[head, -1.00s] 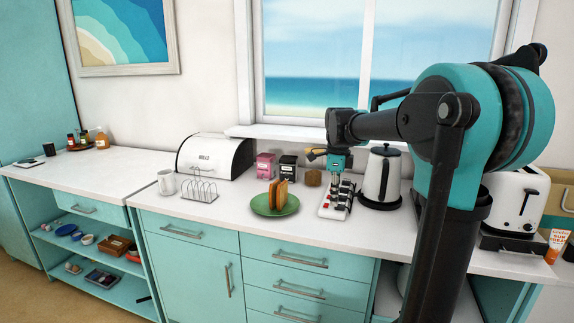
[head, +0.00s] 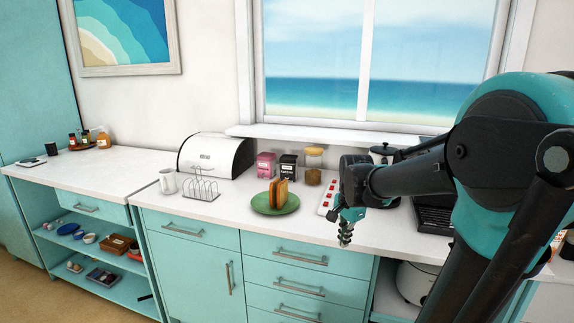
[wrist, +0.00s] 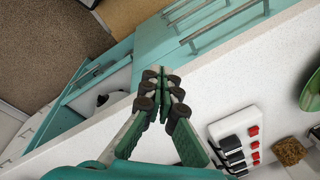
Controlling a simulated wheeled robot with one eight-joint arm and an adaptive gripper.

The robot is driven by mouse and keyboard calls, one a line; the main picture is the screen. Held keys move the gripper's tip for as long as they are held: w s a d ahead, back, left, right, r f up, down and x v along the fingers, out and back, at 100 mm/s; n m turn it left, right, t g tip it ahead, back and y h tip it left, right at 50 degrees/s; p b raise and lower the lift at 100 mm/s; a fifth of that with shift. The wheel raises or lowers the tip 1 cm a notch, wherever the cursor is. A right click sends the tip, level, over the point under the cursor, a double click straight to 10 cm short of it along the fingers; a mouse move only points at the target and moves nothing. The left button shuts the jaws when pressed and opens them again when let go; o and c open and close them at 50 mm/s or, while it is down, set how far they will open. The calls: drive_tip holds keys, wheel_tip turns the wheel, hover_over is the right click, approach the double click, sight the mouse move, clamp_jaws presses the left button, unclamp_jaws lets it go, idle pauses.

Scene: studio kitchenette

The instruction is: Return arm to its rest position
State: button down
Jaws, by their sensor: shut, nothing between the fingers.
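My gripper (head: 346,232) hangs in front of the counter's front edge, pointing down, at the right of the head view. In the wrist view, the fingers of my gripper (wrist: 162,78) are closed together with nothing between them. The counter top (wrist: 215,85) and the drawer fronts lie beneath them. My arm reaches in from the right of the head view and covers part of the counter there. Nothing touches the fingertips.
A white power strip with red switches (head: 326,199) lies just left of my gripper. A green plate (head: 262,209) with toast, a toast rack (head: 202,190), a glass jar (head: 314,170) and a partly hidden kettle (head: 381,152) stand on the counter. Floor space shows in the wrist view.

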drive_tip(key=s+d+f+n+t, duration=0.1)
drive_tip(key=s+f+n+t, duration=0.1)
drive_tip(key=s+f+n, duration=0.9)
drive_tip(key=s+n, duration=0.1)
drive_tip(key=s, duration=0.1)
drive_tip(key=shift+s+d+f, duration=0.3)
drive_tip(key=shift+d+f, duration=0.05)
drive_tip(key=shift+d, duration=0.05)
